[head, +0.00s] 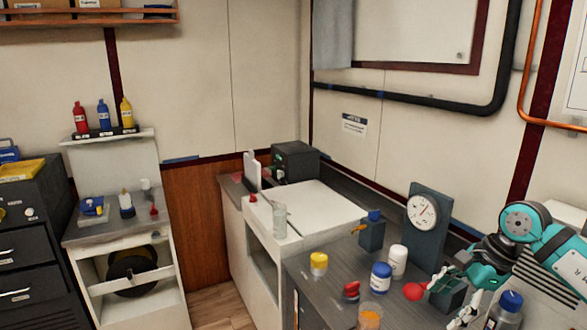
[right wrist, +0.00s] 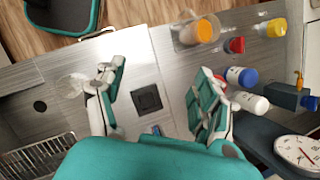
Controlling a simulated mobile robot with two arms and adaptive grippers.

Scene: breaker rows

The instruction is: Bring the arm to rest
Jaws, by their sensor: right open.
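My right arm comes in from the right in the head view, teal and black. My right gripper (head: 453,300) hangs over the right part of the grey bench (head: 325,300). In the right wrist view its two teal and white fingers (right wrist: 157,92) stand well apart with nothing between them. Below the gap, a dark square (right wrist: 147,99) shows on the bench surface. My left gripper is in neither view.
Beside the gripper are a blue-capped bottle (head: 381,278), a white jar (head: 397,262), a red ball-like part (head: 415,291), an orange-filled beaker (head: 370,317) and a dial gauge (head: 422,211). A yellow-capped jar (head: 319,264) stands farther left. A white-topped unit (head: 310,212) stands behind.

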